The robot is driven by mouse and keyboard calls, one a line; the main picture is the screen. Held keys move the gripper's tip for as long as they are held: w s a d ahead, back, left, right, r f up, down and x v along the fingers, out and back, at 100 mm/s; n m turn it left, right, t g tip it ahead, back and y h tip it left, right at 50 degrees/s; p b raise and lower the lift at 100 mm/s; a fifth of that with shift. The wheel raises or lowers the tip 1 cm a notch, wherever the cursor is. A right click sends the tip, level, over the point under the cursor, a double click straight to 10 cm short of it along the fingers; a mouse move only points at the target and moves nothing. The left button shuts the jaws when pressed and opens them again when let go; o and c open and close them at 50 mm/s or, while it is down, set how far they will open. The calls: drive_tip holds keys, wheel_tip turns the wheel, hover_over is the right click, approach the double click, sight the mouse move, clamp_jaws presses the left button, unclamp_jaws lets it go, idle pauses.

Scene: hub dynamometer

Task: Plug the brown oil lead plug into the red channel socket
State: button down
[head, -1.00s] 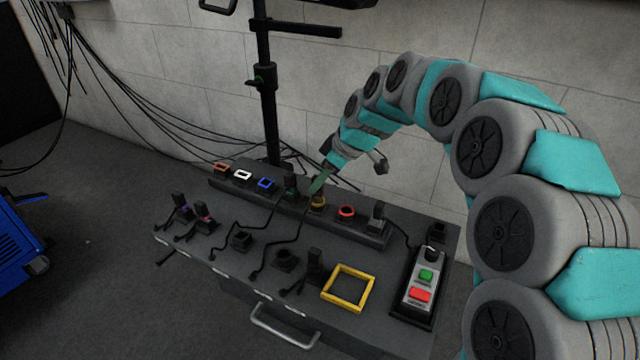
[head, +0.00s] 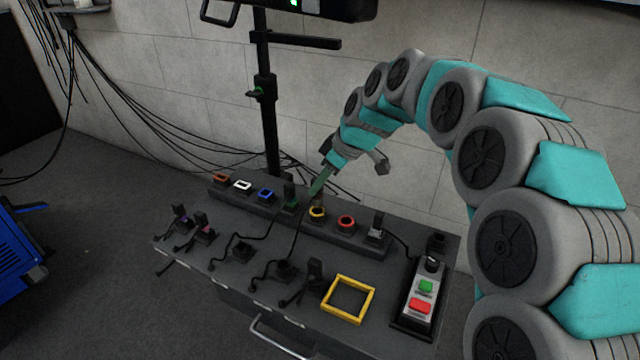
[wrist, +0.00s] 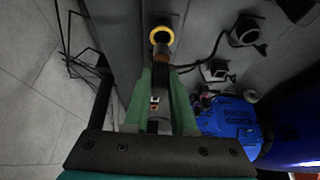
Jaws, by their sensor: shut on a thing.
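My gripper (head: 318,184) points down over the sockets, its green fingers shut on a dark plug (wrist: 157,108). A brown band (wrist: 160,60) shows at the plug's far end in the wrist view. This end is right at the yellow round socket ring (head: 317,212); whether it is seated or just above cannot be told. The ring also shows in the wrist view (wrist: 161,36). The red round socket (head: 346,222) is just right of the yellow one, with its ring uncovered.
A dark plug (head: 289,190) stands in the green-rimmed socket. A plug (head: 377,220) stands right of red. Leads cross the bench. A yellow frame (head: 348,299) and button box (head: 417,298) lie in front.

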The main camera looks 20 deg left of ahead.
drive_tip(key=shift+s, duration=0.2)
drive_tip(key=s+b, duration=0.2)
drive_tip(key=s, duration=0.5)
drive_tip(key=shift+s+a, duration=0.3)
idle(0.7)
drive_tip(key=shift+b, duration=0.3)
drive_tip(key=d+b, duration=0.3)
drive_tip(key=d, duration=0.4)
drive_tip(key=shift+s+d, duration=0.25)
drive_tip(key=shift+s, duration=0.05)
idle(0.6)
drive_tip(key=shift+w, duration=0.15)
drive_tip(key=w, duration=0.7)
drive_tip(key=shift+w+d, duration=0.3)
drive_tip(key=shift+w, duration=0.1)
idle(0.6)
